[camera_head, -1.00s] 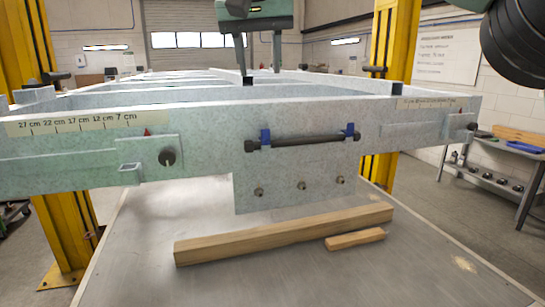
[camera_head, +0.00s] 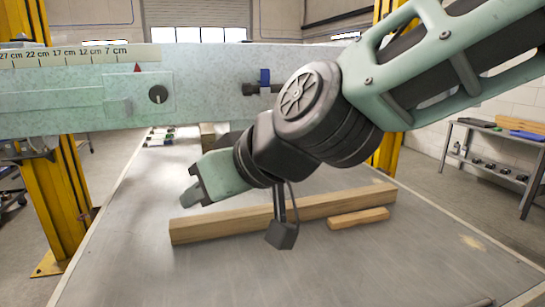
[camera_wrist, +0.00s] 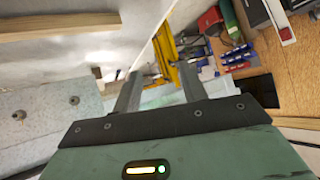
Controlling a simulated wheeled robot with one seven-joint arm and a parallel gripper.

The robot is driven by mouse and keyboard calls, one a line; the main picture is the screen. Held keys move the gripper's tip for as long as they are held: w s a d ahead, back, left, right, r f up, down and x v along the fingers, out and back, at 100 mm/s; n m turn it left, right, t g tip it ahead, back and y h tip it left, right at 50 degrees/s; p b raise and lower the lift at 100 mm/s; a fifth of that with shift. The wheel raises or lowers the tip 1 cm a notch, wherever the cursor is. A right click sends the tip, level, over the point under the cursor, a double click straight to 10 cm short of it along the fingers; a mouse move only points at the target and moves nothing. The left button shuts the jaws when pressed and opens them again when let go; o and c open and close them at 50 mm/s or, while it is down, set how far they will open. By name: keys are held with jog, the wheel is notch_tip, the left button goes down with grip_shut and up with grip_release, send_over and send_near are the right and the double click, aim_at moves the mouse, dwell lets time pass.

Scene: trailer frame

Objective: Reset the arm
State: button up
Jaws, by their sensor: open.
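My arm reaches in from the upper right of the head view and slants down to the left. My gripper (camera_head: 190,196) is low in front of the trailer frame (camera_head: 210,90), above the grey table and left of the middle. Its fingers also show in the wrist view (camera_wrist: 160,78), parallel, apart and with nothing between them. My arm hides the right part of the frame's front beam. The beam carries a centimetre scale (camera_head: 80,56), a black knob (camera_head: 158,94) and a blue clip (camera_head: 265,80) on a dark bar, partly hidden.
A long wooden beam (camera_head: 345,202) and a shorter wooden piece (camera_head: 358,219) lie on the table (camera_head: 130,270) below my arm. Yellow posts (camera_head: 70,195) stand at both sides. A side bench (camera_head: 495,150) is at the right. The table's front left is clear.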

jog(key=s+d+f+g+h+b, duration=0.2)
jog(key=s+d+f+g+h, duration=0.1)
jog(key=s+d+f, duration=0.4)
jog(key=s+d+f+m+g+h+b, duration=0.1)
jog(key=s+d+f+h, duration=0.4)
jog(key=d+f, duration=0.8)
jog(key=s+d+g+b, duration=0.1)
jog(key=s+d+g, duration=0.1)
jog(key=s+d, duration=0.1)
jog(key=shift+s+f+m, duration=0.15)
jog(key=shift+m, duration=0.15)
